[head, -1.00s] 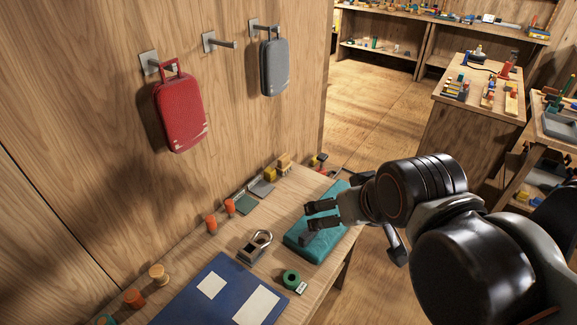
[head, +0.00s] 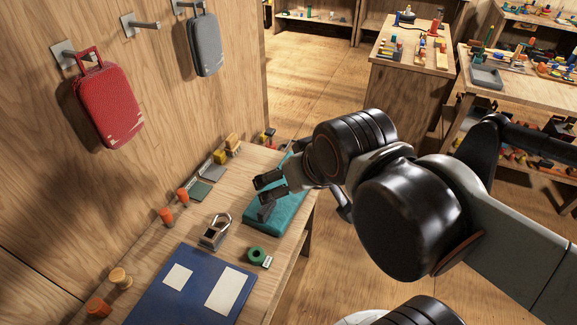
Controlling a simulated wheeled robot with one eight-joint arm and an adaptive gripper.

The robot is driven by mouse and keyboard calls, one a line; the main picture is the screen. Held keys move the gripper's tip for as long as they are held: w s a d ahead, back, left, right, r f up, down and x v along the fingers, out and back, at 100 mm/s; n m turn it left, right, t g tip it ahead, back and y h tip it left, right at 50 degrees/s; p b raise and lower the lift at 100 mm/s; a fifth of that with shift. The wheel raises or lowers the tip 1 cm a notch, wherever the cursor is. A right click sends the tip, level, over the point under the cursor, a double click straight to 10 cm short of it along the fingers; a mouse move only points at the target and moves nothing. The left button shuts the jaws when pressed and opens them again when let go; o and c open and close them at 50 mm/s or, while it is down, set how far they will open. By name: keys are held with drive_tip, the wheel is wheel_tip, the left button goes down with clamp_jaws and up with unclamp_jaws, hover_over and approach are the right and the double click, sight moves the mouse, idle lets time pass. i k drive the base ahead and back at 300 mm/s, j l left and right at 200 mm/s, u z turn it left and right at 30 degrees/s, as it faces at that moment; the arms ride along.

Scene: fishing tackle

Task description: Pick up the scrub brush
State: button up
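A small tan block with a bristle-like edge (head: 233,141), which looks like the scrub brush, sits at the far end of the wooden table by the wall. It is small here, so I cannot be sure of it. My gripper (head: 262,191) is in front of it and to its right, over the left edge of a teal folded cloth or case (head: 285,205). Its dark fingers are apart and nothing shows between them. The height of the fingers above the table is hard to tell.
Beside the tan block are a yellow block (head: 220,157) and grey flat pieces (head: 211,170). Nearer are a padlock (head: 214,234), a green tape roll (head: 257,255), orange cylinders (head: 167,216) and a blue board (head: 188,290). Red (head: 108,105) and grey (head: 205,45) cases hang on the wall.

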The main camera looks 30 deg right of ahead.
sight(233, 144)
drive_tip(key=i+l, duration=0.6)
drive_tip(key=l, duration=0.25)
drive_tip(key=i+l+u, duration=0.1)
drive_tip(key=i+l, duration=0.5)
drive_tip(key=l, duration=0.25)
